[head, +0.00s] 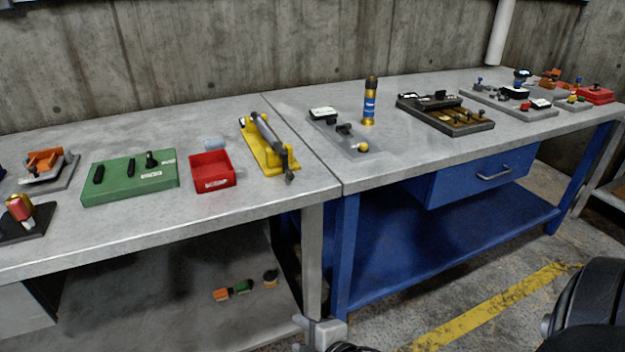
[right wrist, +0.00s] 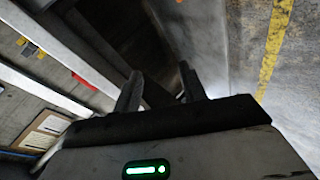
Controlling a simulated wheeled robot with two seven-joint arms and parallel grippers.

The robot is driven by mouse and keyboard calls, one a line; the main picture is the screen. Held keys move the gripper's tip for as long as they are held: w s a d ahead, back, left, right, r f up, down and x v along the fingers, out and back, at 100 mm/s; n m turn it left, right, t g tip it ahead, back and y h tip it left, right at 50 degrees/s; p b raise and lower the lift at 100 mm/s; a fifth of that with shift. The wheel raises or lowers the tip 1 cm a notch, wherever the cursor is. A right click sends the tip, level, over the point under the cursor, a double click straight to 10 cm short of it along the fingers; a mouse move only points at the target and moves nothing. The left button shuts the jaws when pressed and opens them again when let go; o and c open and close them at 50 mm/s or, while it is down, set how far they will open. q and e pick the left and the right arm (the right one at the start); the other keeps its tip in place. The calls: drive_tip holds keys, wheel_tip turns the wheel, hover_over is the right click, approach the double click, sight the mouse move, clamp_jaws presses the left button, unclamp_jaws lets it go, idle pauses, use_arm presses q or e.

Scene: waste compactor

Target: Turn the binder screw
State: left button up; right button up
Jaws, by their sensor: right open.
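No part is clearly marked as the binder screw. A yellow base (head: 259,155) with a long grey rod-like part (head: 270,138) lies near the right end of the left table; it may be the binder. My right gripper (head: 308,324) shows at the bottom of the head view, low in front of the tables and well apart from the yellow piece. In the right wrist view its two dark fingers (right wrist: 160,85) are apart with nothing between them. My left gripper is out of view.
A red bin (head: 213,180) and a green block (head: 130,177) with black pegs stand left of the yellow piece. A grey plate (head: 345,140) and a blue-and-gold canister (head: 370,105) stand on the blue table (head: 440,152). Its front edge lies above the gripper.

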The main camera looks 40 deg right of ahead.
drive_tip(key=w+d+r+n+t+h, duration=0.3)
drive_tip(key=w+d+r+n, duration=0.4)
drive_tip(key=n, duration=0.4)
drive_tip(key=n+t+h, duration=0.1)
drive_tip(key=n+t, duration=0.2)
drive_tip(key=n, duration=0.6)
approach(291, 178)
drive_tip(key=w, duration=0.2)
drive_tip(key=w+d, duration=0.1)
drive_tip(key=w, duration=0.4)
drive_tip(key=shift+d+b, duration=0.15)
drive_tip(key=shift+b, duration=0.15)
drive_tip(key=shift+w+d+r, duration=0.1)
drive_tip(key=shift+w+d, duration=0.05)
drive_tip(key=shift+w, duration=0.45)
clamp_jaws()
